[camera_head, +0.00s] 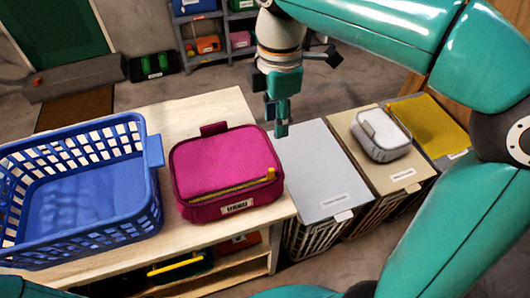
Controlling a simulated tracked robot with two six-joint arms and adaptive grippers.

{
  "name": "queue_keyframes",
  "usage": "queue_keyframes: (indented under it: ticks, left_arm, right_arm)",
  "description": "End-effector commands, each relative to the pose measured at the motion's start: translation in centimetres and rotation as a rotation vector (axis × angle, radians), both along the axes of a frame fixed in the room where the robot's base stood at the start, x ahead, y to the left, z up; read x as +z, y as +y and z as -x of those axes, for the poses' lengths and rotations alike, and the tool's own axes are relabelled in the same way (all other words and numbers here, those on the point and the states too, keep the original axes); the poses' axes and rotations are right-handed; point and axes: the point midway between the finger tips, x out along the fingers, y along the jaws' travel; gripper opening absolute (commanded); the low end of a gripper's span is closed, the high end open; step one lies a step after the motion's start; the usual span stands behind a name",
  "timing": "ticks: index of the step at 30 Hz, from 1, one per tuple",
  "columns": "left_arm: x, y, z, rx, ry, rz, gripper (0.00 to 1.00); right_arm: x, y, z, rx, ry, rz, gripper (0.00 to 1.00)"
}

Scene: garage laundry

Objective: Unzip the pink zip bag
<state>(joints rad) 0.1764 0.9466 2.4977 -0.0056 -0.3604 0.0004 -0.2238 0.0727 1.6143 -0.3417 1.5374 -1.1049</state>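The pink zip bag (225,165) stands on the wooden bench, right of the blue basket. Its lid looks flat and closed. A white label is on the front, and a tab sticks up at the back. My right gripper (281,128) points down just beyond the bag's back right corner and appears apart from it. Its fingers overlap from this angle, so their opening is unclear. My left gripper is out of view.
A blue basket (153,205) stands close to the bag's left side. Lidded hampers (318,170) stand to the right, one with a light grey case (381,134) on top. The bench (200,110) is bare behind the bag. My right arm covers the right side.

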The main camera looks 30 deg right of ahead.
Motion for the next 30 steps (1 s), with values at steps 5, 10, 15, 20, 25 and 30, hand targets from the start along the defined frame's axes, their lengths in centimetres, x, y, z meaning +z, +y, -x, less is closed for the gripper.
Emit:
queue_keyframes:
  ticks: [5,10,15,20,25,30]
  left_arm:
    - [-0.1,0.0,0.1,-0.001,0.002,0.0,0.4]
    - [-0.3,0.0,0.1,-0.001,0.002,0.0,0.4]
    - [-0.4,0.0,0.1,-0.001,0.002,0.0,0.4]
    - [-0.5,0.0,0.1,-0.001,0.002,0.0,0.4]
    - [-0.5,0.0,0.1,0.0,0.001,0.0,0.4]
    - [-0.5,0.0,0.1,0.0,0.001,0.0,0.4]
  right_arm:
    - [-0.8,-0.1,0.2,-0.006,0.002,0.001,0.38]
    - [-3.2,-0.4,0.5,-0.015,0.004,0.001,0.38]
    - [-6.7,-0.5,0.6,-0.018,0.006,0.001,0.38]
    - [-10.2,-0.6,0.6,-0.019,0.006,0.001,0.38]
    - [-13.5,-0.6,0.7,-0.021,0.006,0.0,0.38]
    - [-15.8,-0.6,0.6,-0.02,0.003,0.0,0.38]
